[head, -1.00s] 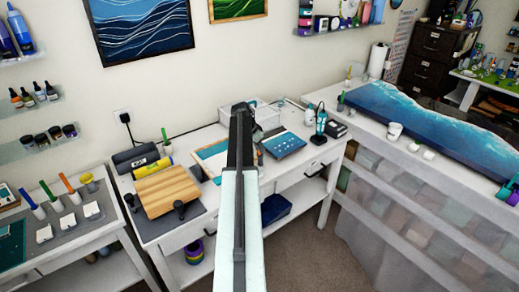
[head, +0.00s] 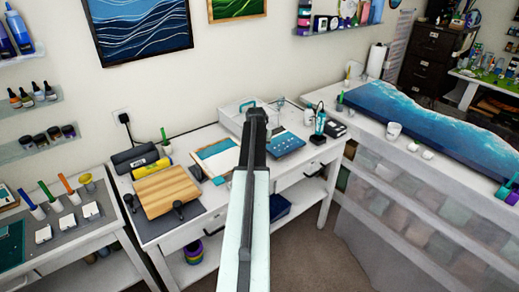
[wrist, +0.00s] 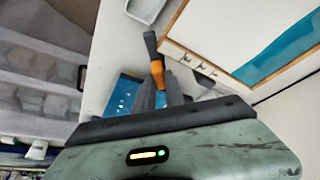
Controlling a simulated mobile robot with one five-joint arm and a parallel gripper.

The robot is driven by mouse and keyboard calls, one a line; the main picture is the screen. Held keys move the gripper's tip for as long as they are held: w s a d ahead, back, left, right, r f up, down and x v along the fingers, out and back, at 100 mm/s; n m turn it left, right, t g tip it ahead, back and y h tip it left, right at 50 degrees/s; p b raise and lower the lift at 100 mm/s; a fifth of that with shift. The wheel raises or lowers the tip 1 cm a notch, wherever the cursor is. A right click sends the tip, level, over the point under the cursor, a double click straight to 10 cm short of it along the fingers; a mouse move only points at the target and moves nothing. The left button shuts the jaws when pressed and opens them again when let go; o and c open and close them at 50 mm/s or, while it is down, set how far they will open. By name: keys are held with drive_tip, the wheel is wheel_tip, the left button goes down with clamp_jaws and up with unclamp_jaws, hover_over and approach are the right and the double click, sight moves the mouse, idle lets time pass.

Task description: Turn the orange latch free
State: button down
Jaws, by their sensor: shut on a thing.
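In the wrist view an orange piece (wrist: 158,73) with a dark grey bar at its far end stands between the fingertips of my gripper (wrist: 158,92). I take it to be the orange latch. My gripper is shut on it, and the grey fingers and wrist housing hide its near end. In the head view my gripper (head: 256,112) is over the back of the white workbench (head: 225,133), in front of a clear box (head: 228,118). The latch cannot be made out there, as my arm hides that spot.
A blue panel (head: 286,144) lies to the right of my arm and a framed board (head: 214,157) to its left. A teal bottle (head: 320,122) stands at the bench's right. A wooden board (head: 166,192) lies at the left. Blue resin slab (head: 425,115) on the right-hand table.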

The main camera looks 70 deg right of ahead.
drive_tip(key=n, duration=0.2)
drive_tip(key=n+t+y, duration=0.1)
drive_tip(key=n, duration=0.1)
drive_tip(key=shift+s+n+t, duration=0.1)
drive_tip(key=shift+n+t, duration=0.2)
drive_tip(key=shift+d+n+t+y, duration=0.1)
drive_tip(key=shift+n+t+y, duration=0.2)
drive_tip(key=shift+n, duration=0.85)
drive_tip(key=shift+n+t+y, duration=0.3)
drive_tip(key=shift+n, duration=0.85)
drive_tip(key=c, duration=1.4)
unclamp_jaws()
drive_tip(key=shift+s+r, duration=0.1)
drive_tip(key=p+v, duration=0.7)
drive_tip(key=shift+r, duration=0.25)
